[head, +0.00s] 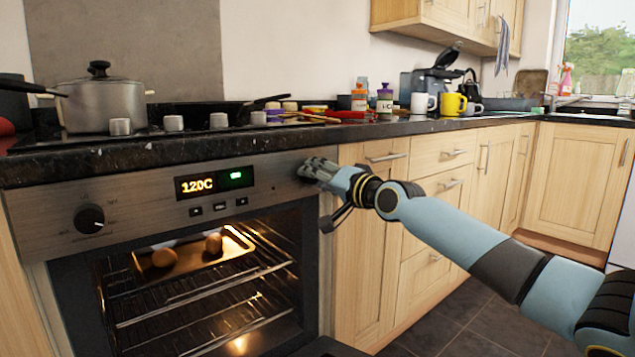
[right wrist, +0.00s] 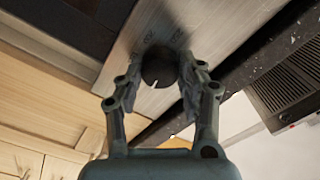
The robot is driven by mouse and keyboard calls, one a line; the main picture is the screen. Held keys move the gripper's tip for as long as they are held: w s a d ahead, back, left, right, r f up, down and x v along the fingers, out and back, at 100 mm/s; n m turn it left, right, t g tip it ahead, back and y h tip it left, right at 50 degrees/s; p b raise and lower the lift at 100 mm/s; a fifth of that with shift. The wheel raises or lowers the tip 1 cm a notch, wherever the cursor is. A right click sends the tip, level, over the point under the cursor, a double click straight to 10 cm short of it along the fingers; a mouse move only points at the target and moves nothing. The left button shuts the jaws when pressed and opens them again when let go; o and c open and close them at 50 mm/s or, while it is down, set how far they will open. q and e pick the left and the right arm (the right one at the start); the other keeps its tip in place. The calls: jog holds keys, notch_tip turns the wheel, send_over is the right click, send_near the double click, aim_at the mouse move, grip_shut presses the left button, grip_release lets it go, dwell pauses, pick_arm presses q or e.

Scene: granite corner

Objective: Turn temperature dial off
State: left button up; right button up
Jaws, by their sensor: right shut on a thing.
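The temperature dial (right wrist: 158,66) is a dark round knob with a white pointer mark, on the oven's steel panel in the right wrist view. My right gripper (head: 314,171) is at the right end of this panel, and its fingers hide the dial in the head view. In the right wrist view its two fingers stand on either side of the dial, shut on it. The oven display (head: 214,182) reads 120C with a small green sign beside it. My left gripper is not in view.
Another black dial (head: 89,218) is on the panel's left. Below, the lit oven (head: 200,290) holds a tray (head: 236,238) with brown round items. A pot (head: 102,102) stands on the hob above. Mugs (head: 453,104) stand on the counter at right. Floor shows below the cabinets.

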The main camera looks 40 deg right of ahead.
jog(key=n+b, duration=0.2)
jog(key=n, duration=0.2)
jog(key=n+b, duration=0.2)
jog(key=n, duration=0.3)
jog(key=n+b, duration=0.2)
jog(key=n, duration=0.3)
jog(key=shift+a+f, duration=0.15)
jog(key=shift+f, duration=0.15)
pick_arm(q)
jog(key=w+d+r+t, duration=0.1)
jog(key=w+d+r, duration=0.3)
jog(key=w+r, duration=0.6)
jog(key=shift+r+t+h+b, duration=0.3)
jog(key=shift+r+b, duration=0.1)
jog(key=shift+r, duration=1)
pick_arm(e)
jog(key=shift+r+n, duration=0.1)
jog(key=shift+n, duration=1.1)
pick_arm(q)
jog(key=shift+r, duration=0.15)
